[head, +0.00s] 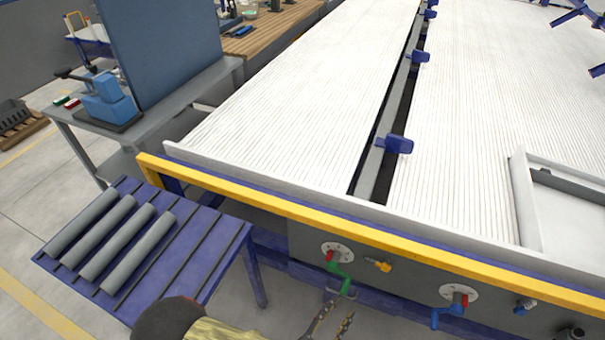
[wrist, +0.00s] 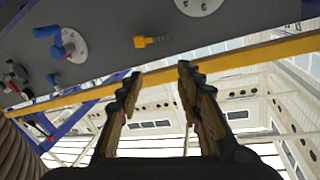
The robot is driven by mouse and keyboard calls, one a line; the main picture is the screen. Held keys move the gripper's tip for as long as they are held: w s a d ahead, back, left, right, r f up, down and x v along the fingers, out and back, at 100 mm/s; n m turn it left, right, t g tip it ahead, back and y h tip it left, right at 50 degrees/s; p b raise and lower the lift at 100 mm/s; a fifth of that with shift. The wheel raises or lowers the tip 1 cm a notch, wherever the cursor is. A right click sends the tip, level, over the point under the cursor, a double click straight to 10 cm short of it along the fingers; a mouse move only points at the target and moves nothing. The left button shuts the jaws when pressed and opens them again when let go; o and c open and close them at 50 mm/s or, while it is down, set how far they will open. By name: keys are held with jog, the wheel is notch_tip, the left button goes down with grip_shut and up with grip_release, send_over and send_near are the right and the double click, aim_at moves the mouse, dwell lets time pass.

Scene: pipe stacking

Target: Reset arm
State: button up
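My gripper (head: 333,324) shows at the bottom edge of the head view, in front of the large machine's front face. In the wrist view, its two fingers (wrist: 160,76) stand apart with a clear gap between them. Nothing is held between them. Several grey pipes (head: 138,252) lie side by side on a blue rack table (head: 205,262) at the left of the head view. The gripper is to the right of this table, apart from the pipes.
The large table (head: 300,95) has a white ribbed top and a yellow front rail (head: 345,232). Red, green and blue valve handles (head: 340,277) stick out of its front face near my gripper. A grey workbench (head: 195,95) stands behind the rack. Open floor lies at the far left.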

jog(key=s+d+r+n+g+y+p, duration=0.1)
jog(key=d+r+n+g+y, duration=0.1)
jog(key=r, duration=1.1)
jog(key=s+d+r+n+g+y+p, duration=0.1)
jog(key=d+r+n+g+y, duration=0.2)
jog(key=r, duration=1)
jog(key=s+d+r+n+g+y+p, duration=0.1)
jog(key=d+r+n+g+y, duration=0.2)
jog(key=r, duration=1)
jog(key=n+y, duration=0.2)
jog(key=n, duration=0.1)
jog(key=shift+s+d+y, duration=0.15)
jog(key=shift+d+y, duration=0.15)
jog(key=shift+d, duration=0.1)
jog(key=shift+c, duration=0.8)
